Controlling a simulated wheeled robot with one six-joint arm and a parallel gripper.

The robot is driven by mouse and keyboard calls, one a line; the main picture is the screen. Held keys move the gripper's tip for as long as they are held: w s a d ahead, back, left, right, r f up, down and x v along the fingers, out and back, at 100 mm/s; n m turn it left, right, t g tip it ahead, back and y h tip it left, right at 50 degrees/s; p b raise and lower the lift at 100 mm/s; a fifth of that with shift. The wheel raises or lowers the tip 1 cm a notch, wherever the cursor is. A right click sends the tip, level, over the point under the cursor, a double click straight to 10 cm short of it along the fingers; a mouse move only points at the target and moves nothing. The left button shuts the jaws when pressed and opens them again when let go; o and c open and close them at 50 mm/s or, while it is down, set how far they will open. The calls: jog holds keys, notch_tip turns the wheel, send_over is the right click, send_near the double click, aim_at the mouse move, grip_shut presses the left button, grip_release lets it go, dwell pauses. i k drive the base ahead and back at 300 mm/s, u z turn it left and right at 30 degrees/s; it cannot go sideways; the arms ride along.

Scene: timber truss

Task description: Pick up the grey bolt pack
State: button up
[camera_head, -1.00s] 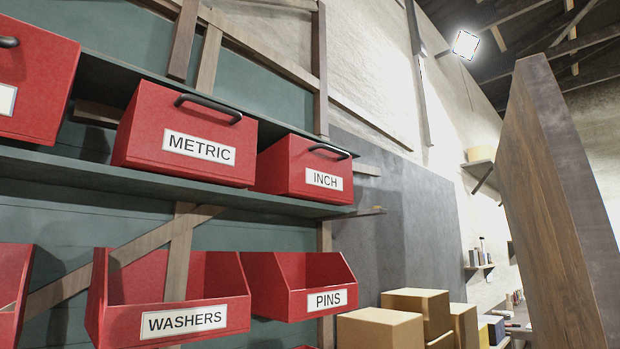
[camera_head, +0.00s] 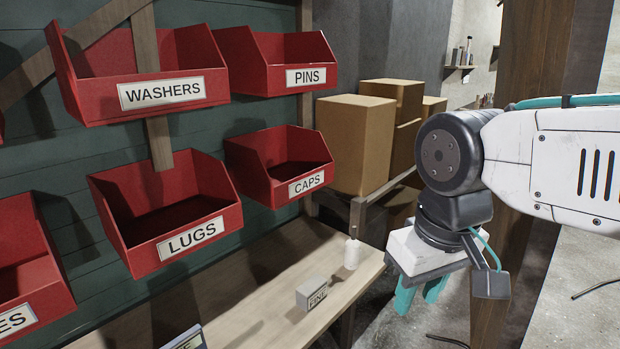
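A small grey box (camera_head: 310,291) with dark lettering on its front lies on the wooden bench (camera_head: 262,292); it may be the grey bolt pack, but its print is too small to read surely. Another labelled pack (camera_head: 187,339) is cut off by the bottom edge, so most of it is hidden. My gripper (camera_head: 420,299) hangs at the right with its teal fingers pointing down. The fingers are apart with nothing seen between them. It is to the right of the grey box, past the bench edge in the picture, and not touching it.
A white bottle (camera_head: 352,253) stands near the bench's right end. Red bins of washers (camera_head: 85,98), pins (camera_head: 265,76), lugs (camera_head: 140,250) and caps (camera_head: 260,185) hang above the bench. Cardboard boxes (camera_head: 352,150) are stacked behind. A timber post (camera_head: 535,60) stands at right.

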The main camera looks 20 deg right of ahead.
aim_at(311, 292)
jog(key=k, duration=0.6)
jog(key=u, duration=0.6)
jog(key=i, duration=1.05)
jog(key=u, duration=0.15)
